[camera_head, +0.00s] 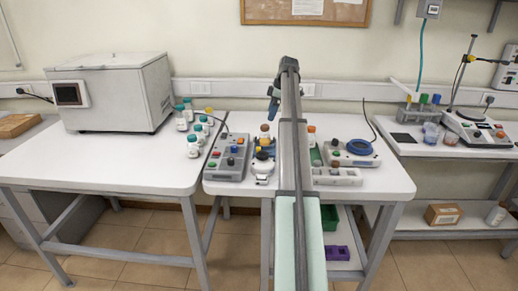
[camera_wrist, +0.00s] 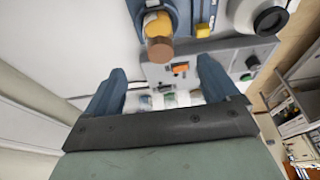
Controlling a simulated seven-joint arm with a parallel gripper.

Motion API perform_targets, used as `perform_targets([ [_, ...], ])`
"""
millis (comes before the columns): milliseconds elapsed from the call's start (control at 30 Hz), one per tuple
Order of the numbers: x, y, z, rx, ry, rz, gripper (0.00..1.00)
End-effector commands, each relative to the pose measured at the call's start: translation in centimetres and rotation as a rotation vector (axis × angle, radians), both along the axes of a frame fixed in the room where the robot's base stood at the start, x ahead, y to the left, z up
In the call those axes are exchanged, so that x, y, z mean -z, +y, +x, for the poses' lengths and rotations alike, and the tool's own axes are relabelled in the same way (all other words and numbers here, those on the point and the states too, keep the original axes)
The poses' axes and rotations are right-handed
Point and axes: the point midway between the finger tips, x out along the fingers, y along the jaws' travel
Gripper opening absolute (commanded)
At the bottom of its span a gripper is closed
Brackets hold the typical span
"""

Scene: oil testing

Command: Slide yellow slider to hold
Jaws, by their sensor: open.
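A small yellow block (camera_wrist: 203,30), which looks like the yellow slider, sits beside the blue bottle holder (camera_wrist: 180,14) in the wrist view. I cannot read a hold mark in either view. My gripper (camera_wrist: 162,68) is open, with its two blue fingers spread and nothing held between them. It is apart from the yellow block, which lies beyond the fingertips. In the head view my gripper (camera_head: 273,98) hangs above the back of the middle table, and my arm hides part of the devices.
A grey control box (camera_head: 226,157) with coloured buttons stands left of the middle device. Several white-bodied bottles (camera_head: 193,147) stand farther left. A device with a blue ring (camera_head: 359,147) stands right of my arm. The left table's front (camera_head: 110,172) is clear.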

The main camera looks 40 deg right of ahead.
Motion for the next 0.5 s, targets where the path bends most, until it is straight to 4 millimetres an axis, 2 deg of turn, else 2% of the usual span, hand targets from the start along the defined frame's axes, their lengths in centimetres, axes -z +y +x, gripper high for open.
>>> perform_targets([
  [133, 0.0, 0.0, 0.0, 0.000, 0.000, 0.000, 0.88],
  [267, 0.0, 0.5, 0.4, -0.006, 0.000, 0.000, 0.76],
  [367, -0.2, 1.7, 1.4, -0.023, -0.001, -0.001, 0.66],
  [500, -1.0, 4.7, 3.0, -0.059, -0.008, -0.008, 0.53],
])
